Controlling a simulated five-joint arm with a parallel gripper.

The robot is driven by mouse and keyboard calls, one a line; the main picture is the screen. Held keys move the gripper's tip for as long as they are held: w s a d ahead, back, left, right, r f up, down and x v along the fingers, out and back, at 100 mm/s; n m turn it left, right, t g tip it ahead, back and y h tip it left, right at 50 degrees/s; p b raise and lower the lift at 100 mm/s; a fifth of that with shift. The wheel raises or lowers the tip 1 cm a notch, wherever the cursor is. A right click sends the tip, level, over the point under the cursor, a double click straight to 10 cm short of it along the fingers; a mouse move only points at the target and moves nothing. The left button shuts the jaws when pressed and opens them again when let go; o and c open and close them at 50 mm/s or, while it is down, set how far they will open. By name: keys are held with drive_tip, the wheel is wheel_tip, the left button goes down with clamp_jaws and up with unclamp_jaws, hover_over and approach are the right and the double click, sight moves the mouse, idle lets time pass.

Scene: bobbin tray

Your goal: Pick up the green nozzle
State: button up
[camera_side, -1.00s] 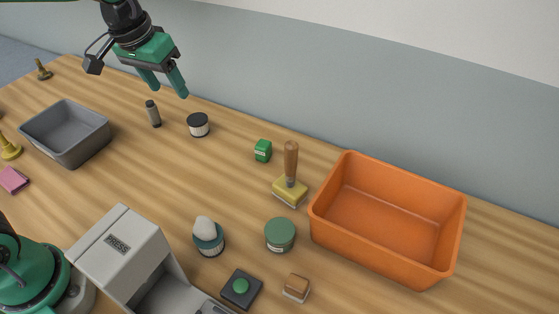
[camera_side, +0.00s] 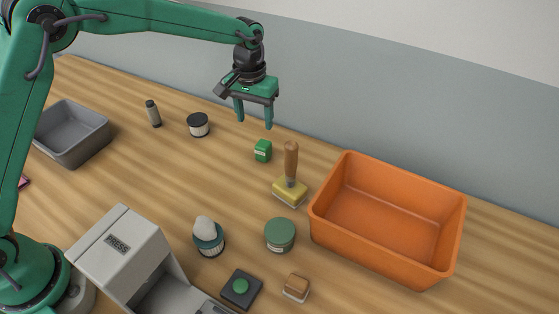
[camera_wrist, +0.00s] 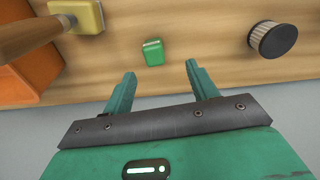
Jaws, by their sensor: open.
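A small green block-like piece (camera_side: 263,150) with a pale label stands on the wooden table. It is the closest match to the green nozzle, but I see no nozzle shape on it. My gripper (camera_side: 254,122) is open and empty in the air, pointing down above and slightly left of it in the side view. In the wrist view the green piece (camera_wrist: 153,52) lies just beyond the gap between my spread fingertips (camera_wrist: 160,70). Nothing touches it.
A brush with a wooden handle (camera_side: 290,165) stands close right of the green piece, before an orange bin (camera_side: 330,228). A black-lidded jar (camera_side: 198,125) is to the left. A green-lidded jar (camera_side: 280,235) stands nearer the camera. A wall is behind.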

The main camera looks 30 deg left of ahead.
sight(263, 144)
drive_tip(key=shift+w+d+f, duration=0.3)
drive_tip(key=shift+d+f, duration=0.1)
drive_tip(key=shift+f, duration=0.35)
drive_tip(key=shift+w+d+f, duration=0.25)
drive_tip(key=shift+d+f, duration=0.1)
drive_tip(key=shift+f, duration=0.35)
drive_tip(key=shift+f, duration=0.15)
drive_tip(key=shift+f, duration=1.2)
drive_tip(key=shift+f, duration=0.1)
drive_tip(key=shift+a+f, duration=0.1)
drive_tip(key=shift+f, duration=2.4)
drive_tip(key=shift+c, duration=0.5)
drive_tip(key=c, duration=1)
